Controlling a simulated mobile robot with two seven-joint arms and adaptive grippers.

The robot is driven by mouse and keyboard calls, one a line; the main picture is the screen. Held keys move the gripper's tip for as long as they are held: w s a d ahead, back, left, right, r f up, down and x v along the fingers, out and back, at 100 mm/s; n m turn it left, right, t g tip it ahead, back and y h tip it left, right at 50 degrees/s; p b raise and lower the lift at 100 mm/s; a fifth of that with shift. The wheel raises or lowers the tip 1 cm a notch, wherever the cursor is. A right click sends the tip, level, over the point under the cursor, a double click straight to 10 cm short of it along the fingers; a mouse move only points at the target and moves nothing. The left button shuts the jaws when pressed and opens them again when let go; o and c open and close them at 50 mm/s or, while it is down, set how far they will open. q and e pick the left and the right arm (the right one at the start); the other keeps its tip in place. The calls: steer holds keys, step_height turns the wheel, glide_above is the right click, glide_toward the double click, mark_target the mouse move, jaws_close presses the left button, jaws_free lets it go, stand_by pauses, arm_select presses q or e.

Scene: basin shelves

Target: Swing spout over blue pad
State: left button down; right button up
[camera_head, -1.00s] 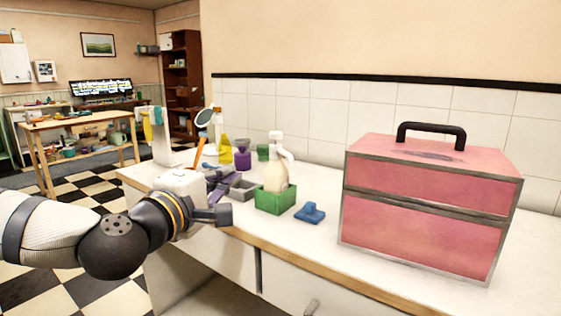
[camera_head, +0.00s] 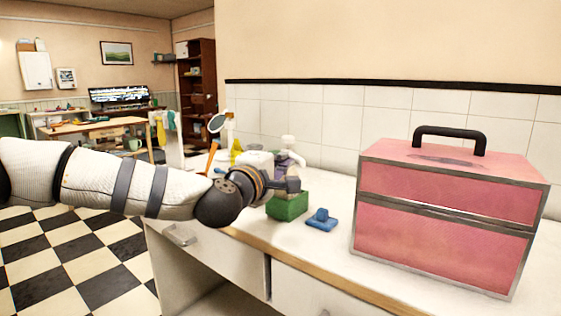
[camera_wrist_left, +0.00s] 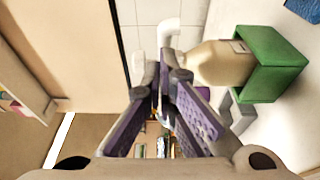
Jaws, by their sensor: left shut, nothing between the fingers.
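A pump bottle stands in a green box (camera_head: 287,206) on the counter. Its white pump head (camera_head: 288,141) and curved white spout (camera_head: 297,157) show above my left gripper (camera_head: 291,184), and the spout bends right toward the wall side. My gripper hides most of the bottle body in the head view. The left wrist view shows the cream bottle (camera_wrist_left: 218,64), with the shut, empty gripper fingers (camera_wrist_left: 165,80) beside its neck and spout; whether they touch cannot be told. The blue pad (camera_head: 321,220) lies on the counter, right of the green box. My right gripper is not in view.
A large pink toolbox (camera_head: 448,220) with a black handle stands on the right of the counter. A tiled wall (camera_head: 340,125) runs behind. A small round mirror (camera_head: 217,122) and other items crowd the left end. Bare counter lies between the pad and toolbox.

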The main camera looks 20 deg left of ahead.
mark_target(301, 161)
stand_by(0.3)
arm_select(q)
steer(key=shift+d+n+y+p, duration=0.3)
steer(key=shift+n+y, duration=0.1)
steer(key=shift+y, duration=0.2)
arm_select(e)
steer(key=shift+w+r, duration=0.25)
